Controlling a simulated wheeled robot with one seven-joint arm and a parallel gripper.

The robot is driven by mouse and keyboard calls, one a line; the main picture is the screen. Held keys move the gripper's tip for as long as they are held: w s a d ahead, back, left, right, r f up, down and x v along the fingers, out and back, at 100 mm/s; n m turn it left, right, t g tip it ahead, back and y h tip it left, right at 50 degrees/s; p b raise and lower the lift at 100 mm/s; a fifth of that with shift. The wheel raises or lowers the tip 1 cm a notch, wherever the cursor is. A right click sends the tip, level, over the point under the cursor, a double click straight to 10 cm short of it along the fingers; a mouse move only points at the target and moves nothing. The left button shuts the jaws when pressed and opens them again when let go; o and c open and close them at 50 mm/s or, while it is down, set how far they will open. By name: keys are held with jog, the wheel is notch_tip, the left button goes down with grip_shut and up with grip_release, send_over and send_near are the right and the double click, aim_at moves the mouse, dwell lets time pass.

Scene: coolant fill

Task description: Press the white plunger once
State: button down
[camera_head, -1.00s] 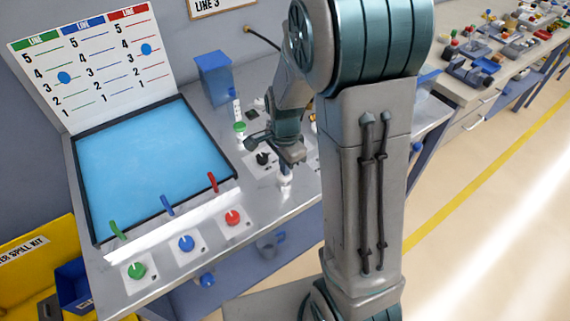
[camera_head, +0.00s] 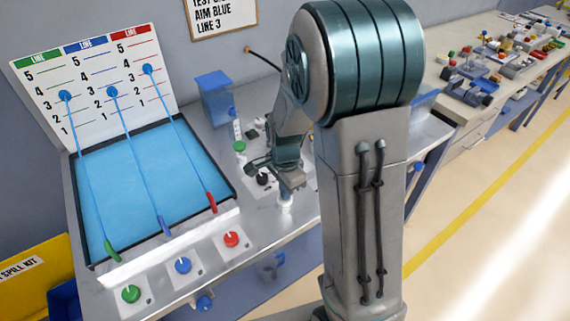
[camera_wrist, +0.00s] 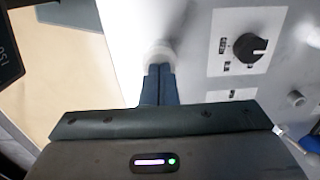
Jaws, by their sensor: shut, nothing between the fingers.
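The white plunger (camera_head: 285,205) stands near the front edge of the bench, right of the blue basin. My gripper (camera_head: 287,188) is over it, fingers pointing down. In the wrist view the closed dark fingers (camera_wrist: 160,70) end at the round white plunger top (camera_wrist: 157,50) and cover part of it. They look touching or very close; I cannot tell how far the plunger is pressed. Three thin blue streams run from the green (camera_head: 112,250), blue (camera_head: 164,224) and red (camera_head: 211,201) nozzles across the basin to blue spots on the numbered board (camera_head: 90,70).
A black selector knob (camera_wrist: 250,47) is on a white plate beside the fingers. Green (camera_head: 131,293), blue (camera_head: 183,265) and red (camera_head: 231,239) knobs line the bench front. A blue container (camera_head: 213,98) stands behind. A wall sign (camera_head: 222,18) reads "AIM BLUE LINE 3".

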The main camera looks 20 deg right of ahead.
notch_tip(320, 180, up, 14)
jog(key=shift+f+p, duration=0.25)
jog(key=shift+p, duration=0.1)
dwell(0.7)
jog(key=s+r+n+t, duration=0.1)
jog(key=s+r+n, duration=0.1)
jog(key=s+n, duration=0.5)
jog(key=s+r+n+t, duration=0.2)
jog(key=s+n, duration=0.5)
jog(key=s, duration=0.1)
jog(key=shift+r+n+t, duration=0.3)
jog(key=shift+r, duration=0.1)
jog(key=shift+w, duration=0.1)
dwell(0.6)
